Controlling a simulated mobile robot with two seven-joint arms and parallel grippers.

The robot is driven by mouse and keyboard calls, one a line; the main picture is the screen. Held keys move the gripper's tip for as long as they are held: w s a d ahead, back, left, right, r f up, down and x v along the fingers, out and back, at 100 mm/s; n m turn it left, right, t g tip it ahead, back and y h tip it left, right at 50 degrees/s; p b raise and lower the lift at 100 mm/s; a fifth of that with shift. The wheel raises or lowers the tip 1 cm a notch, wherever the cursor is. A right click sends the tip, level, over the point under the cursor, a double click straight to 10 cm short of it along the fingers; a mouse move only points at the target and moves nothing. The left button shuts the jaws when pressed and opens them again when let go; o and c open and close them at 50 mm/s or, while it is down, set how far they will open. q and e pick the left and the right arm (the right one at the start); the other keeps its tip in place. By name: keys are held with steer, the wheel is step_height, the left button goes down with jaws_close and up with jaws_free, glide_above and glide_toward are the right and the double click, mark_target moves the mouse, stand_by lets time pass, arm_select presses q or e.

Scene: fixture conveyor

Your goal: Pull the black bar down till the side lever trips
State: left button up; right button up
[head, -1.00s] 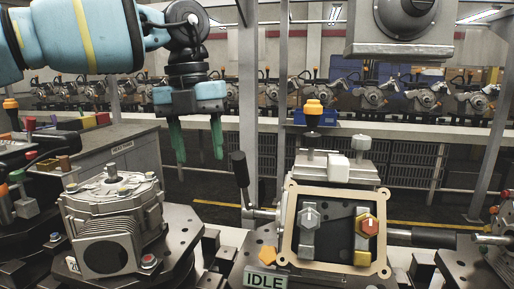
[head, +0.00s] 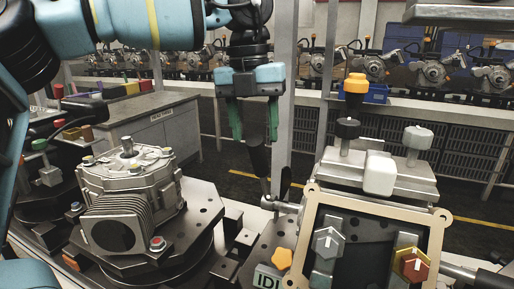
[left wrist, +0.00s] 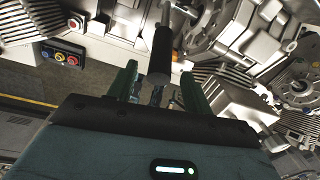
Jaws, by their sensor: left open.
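The black bar (head: 258,158) is a dark cylindrical grip on a metal lever arm at the left side of the framed fixture (head: 312,225). It stands nearly upright, leaning slightly. My left gripper (head: 254,128) is open, green fingers pointing down, just above the bar's top in the head view. In the left wrist view the black bar (left wrist: 161,52) shows between the two spread fingers of the left gripper (left wrist: 160,82). I see no finger clearly touching it. I cannot make out a separate side lever. My right gripper is not in view.
A finned metal housing (head: 128,195) stands on a dark round fixture to the left. A metal post (head: 305,90) rises close right of my left gripper.

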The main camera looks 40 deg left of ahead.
mark_target(258, 169)
arm_select(q)
steer(key=shift+w+d+f, duration=0.1)
steer(key=shift+d+f, duration=0.05)
steer(key=shift+f, duration=2.15)
jaws_close()
